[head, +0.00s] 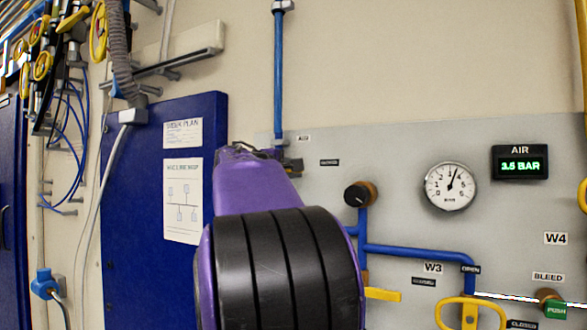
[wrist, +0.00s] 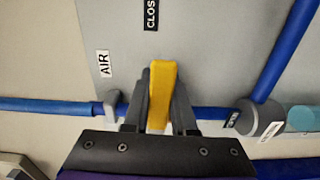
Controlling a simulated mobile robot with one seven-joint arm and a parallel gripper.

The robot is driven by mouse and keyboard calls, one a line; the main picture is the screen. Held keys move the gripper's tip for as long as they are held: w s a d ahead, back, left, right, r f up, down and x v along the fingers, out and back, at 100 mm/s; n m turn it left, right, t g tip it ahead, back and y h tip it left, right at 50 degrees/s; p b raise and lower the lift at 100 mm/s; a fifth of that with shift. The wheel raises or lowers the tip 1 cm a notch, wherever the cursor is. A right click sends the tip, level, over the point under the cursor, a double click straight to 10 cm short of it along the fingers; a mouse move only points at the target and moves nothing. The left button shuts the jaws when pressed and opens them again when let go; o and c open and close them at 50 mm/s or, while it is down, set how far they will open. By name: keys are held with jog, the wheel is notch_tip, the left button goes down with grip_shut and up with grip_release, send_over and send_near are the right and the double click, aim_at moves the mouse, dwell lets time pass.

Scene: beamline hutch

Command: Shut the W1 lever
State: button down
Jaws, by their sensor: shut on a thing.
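In the wrist view a yellow lever (wrist: 161,92) stands between the two grey fingers of my gripper (wrist: 161,84), which is shut on it. The lever lies across the blue pipe (wrist: 55,106), and its free end points toward a black label (wrist: 151,14) that reads "CLOS", cut off by the frame edge. In the head view my purple arm hides the lever; only part of my gripper (head: 288,166) shows beyond it, near the black label (head: 329,162) on the grey panel. I cannot read a W1 tag in either view.
The grey panel (head: 400,190) carries a gauge (head: 450,186), an AIR display (head: 520,163) reading 3.5 BAR, a black knob (head: 357,195) and blue pipes. Yellow handles (head: 382,294) sit lower, near the W3 tag (head: 433,268). A blue cabinet door (head: 135,220) stands at left.

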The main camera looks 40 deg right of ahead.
jog(key=shift+r+n, duration=0.25)
jog(key=shift+n, duration=0.05)
jog(key=c, duration=0.7)
grip_release()
jog(key=shift+f, duration=0.1)
jog(key=b+v, duration=0.6)
jog(key=v, duration=1.1)
jog(key=shift+a, duration=0.2)
